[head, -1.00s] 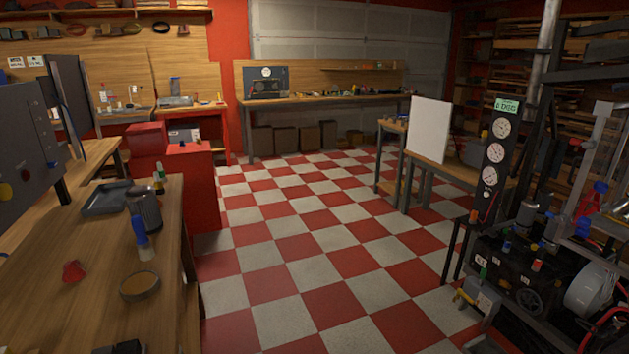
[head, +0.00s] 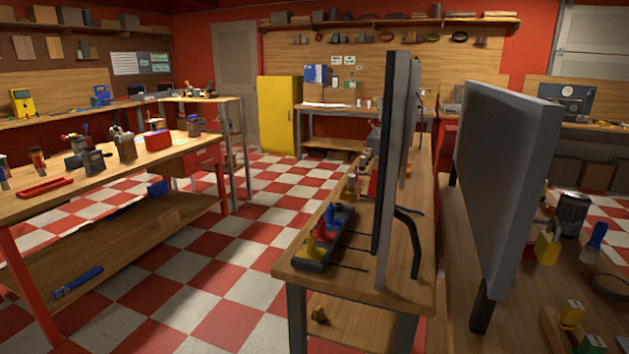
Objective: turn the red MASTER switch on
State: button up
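No switch labelled MASTER can be made out in the head view. A large grey panel (head: 500,175) stands upright on the right bench and shows a blank face. A thin dark panel (head: 391,150) stands nearly edge-on on the middle bench, so its faces are mostly hidden. Beside it, a black base (head: 310,255) carries yellow, red and blue upright pieces; the red piece (head: 323,231) has no readable label. My gripper is not in view.
A long bench (head: 110,175) with tools runs along the left. Open checkered floor (head: 225,270) lies between it and the middle bench (head: 330,283). A yellow cabinet (head: 277,114) stands at the back. The right bench (head: 455,290) holds a dark canister (head: 572,213) and small blocks.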

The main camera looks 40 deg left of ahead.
aim_at(371, 191)
jog(key=i+j+u, duration=0.15)
jog(key=j, duration=0.25)
jog(key=j+u, duration=0.15)
jog(key=j, duration=0.25)
jog(key=i+j+u, duration=0.15)
jog(key=j, duration=0.2)
jog(key=i+j+u, duration=0.15)
jog(key=j, duration=0.25)
jog(key=i+j, duration=0.15)
jog(key=j, duration=0.25)
jog(key=i+j, duration=0.1)
jog(key=j, duration=0.3)
jog(key=i+j, duration=0.15)
jog(key=j, duration=0.25)
